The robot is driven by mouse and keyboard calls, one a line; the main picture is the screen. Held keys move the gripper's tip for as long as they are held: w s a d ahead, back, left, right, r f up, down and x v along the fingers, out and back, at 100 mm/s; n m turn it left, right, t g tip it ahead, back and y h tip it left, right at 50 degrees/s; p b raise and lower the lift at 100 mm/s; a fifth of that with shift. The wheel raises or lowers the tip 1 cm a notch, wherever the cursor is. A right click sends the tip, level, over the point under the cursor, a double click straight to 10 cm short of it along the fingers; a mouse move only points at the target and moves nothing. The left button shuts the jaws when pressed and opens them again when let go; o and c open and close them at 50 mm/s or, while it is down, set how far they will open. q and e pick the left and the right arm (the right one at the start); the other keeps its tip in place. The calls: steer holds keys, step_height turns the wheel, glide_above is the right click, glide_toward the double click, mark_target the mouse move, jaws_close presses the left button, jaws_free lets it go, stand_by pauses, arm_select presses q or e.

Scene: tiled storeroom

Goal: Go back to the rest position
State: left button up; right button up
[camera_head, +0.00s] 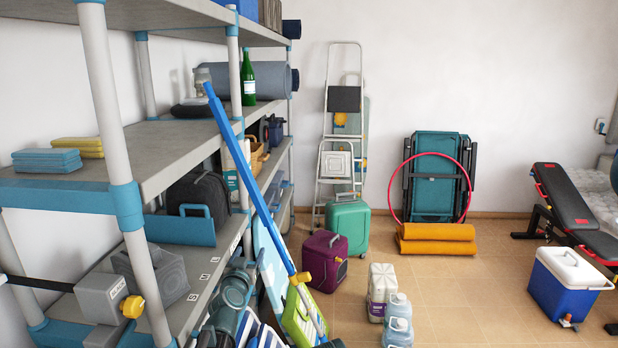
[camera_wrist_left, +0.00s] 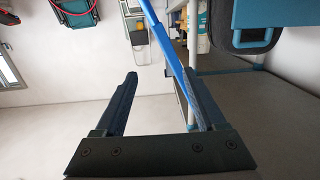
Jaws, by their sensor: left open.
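My left gripper (camera_head: 246,268) is low in the head view, in front of the shelf's edge and left of a long blue pole (camera_head: 243,150). In the left wrist view its two dark fingers (camera_wrist_left: 161,76) stand wide apart and nothing is held between them. The blue pole also shows in that view (camera_wrist_left: 158,30), running down to the right-hand finger. I cannot tell whether it touches that finger. My right gripper is not in view.
A grey shelf rack (camera_head: 180,150) fills the left side. A purple case (camera_head: 325,262), a green suitcase (camera_head: 348,228) and water jugs (camera_head: 397,320) stand on the floor. A blue cooler (camera_head: 566,285) is at the right. Tiled floor between the jugs and cooler is clear.

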arm_select(q)
steer(key=s+d+f+m+g+h, duration=0.1)
steer(key=s+d+f+g, duration=0.2)
steer(key=s+f+g, duration=0.3)
steer(key=s+d+f+m+g+h, duration=0.1)
steer(key=s+d+f+g+h, duration=0.15)
steer(key=s+f, duration=0.55)
steer(key=s+a+f+n+g+y, duration=0.1)
steer(key=s+a+f+g+y, duration=0.2)
steer(key=s, duration=0.6)
steer(key=s+a+f+n+g+y, duration=0.2)
steer(key=s+f+g, duration=0.25)
steer(key=s, duration=0.35)
steer(key=s+d+r+m+g, duration=0.1)
steer(key=s+d+m, duration=0.3)
steer(key=d, duration=0.7)
steer(key=shift+s+g+y, duration=0.3)
steer(key=shift+s+y, duration=0.15)
steer(key=shift+s, duration=0.15)
